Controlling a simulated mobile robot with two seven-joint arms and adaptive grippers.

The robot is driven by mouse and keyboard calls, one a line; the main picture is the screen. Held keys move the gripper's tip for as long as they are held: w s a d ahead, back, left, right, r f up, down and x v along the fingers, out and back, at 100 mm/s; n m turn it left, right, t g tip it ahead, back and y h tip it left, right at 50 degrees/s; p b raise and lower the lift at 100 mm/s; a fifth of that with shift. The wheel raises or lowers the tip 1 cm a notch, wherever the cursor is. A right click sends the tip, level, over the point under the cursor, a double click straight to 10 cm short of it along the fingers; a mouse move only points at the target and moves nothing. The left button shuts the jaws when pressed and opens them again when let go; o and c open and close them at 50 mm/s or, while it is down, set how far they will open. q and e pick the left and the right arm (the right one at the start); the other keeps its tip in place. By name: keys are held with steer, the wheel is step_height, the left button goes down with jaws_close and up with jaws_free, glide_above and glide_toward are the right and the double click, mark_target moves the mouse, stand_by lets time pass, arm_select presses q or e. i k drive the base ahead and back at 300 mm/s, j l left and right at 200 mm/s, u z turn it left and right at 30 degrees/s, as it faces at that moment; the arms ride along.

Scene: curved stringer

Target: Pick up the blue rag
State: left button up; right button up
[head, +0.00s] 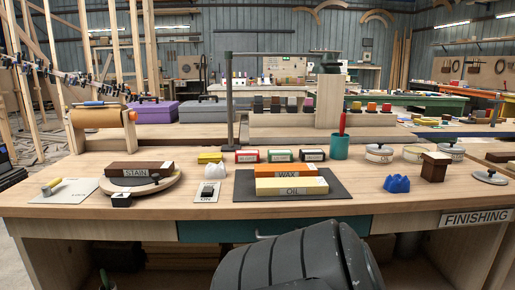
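The blue rag (397,184) lies crumpled on the right part of the wooden workbench (365,203), close to its front edge. It is a small bright blue heap, in plain view with nothing on top of it. Neither my left nor my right gripper shows in the head view. A dark grey rounded part of an arm rises at the bottom middle, in front of the bench, and its gripper cannot be seen.
A white crumpled rag (208,190) lies farther left. Bench around the blue rag is bare.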

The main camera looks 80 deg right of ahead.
mark_target(397, 183)
steer(key=z, duration=3.75)
steer(key=l+u, duration=0.1)
steer(key=l, duration=1.1)
